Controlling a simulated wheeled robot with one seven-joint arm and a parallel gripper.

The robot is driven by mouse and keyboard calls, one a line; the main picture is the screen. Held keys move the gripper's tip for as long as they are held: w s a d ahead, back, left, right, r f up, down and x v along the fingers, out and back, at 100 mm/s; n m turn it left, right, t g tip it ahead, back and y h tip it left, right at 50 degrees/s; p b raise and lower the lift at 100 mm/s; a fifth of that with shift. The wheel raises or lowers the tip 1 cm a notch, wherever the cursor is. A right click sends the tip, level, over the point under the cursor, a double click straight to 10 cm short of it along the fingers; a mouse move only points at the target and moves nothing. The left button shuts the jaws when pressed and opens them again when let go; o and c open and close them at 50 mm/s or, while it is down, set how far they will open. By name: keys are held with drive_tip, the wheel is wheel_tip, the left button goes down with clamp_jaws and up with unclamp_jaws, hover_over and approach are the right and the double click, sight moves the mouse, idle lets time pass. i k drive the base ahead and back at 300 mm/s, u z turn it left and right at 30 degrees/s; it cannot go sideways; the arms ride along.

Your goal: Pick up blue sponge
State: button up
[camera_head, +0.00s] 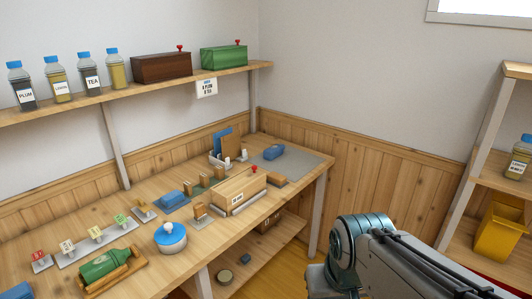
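Several blue things are on the wooden workbench (140,225), and I cannot tell for sure which is the sponge. Another blue, rounded object (273,152) lies on a grey mat (302,160) at the bench's far end. A further blue piece (18,291) is cut off at the lower left corner. My arm's grey links show at the lower right, to the right of the bench. My gripper itself is not in view.
A wall shelf (100,97) holds blue-capped jars and two boxes. A shelf unit (489,160) stands at right.

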sight(171, 200)
drive_tip(key=u, duration=0.75)
drive_tip(key=k, duration=0.4)
drive_tip(key=z, duration=1.1)
drive_tip(key=i, duration=1.65)
drive_tip(key=u, duration=1.35)
drive_tip(key=i, duration=0.85)
drive_tip(key=u, duration=0.8)
